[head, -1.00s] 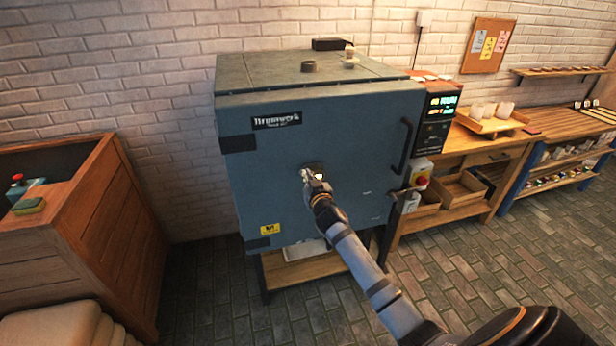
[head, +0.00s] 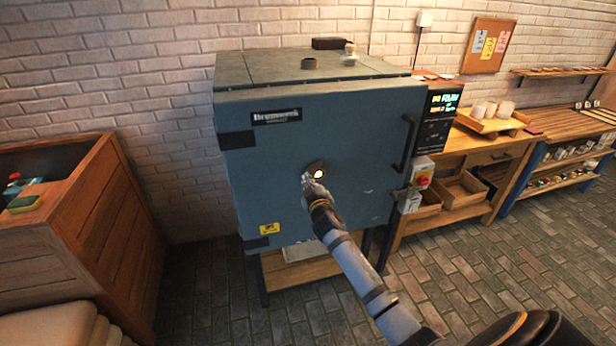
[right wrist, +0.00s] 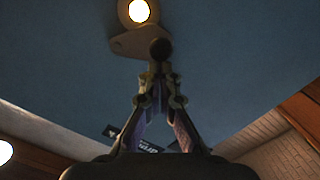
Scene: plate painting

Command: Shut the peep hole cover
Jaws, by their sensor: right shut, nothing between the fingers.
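The blue kiln door (head: 270,160) is closed and has a peep hole (head: 319,174) in its middle that glows bright yellow-white. The hole (right wrist: 138,11) is uncovered in the right wrist view. The cover (right wrist: 126,45) is a small plate beside the hole, with a dark round knob (right wrist: 160,48) on it. My right gripper (head: 308,181) is at the door by the hole, hiding part of the cover in the head view. In the right wrist view its fingertips (right wrist: 159,78) are together and empty, close to the knob; I cannot tell whether they touch it. My left gripper is not in view.
The kiln has a door handle (head: 407,145) and a lit control panel (head: 441,110) at its right. A wooden bench (head: 480,148) with trays stands further right. A wooden cabinet (head: 95,220) stands at the left. The brick floor (head: 460,270) in front is clear.

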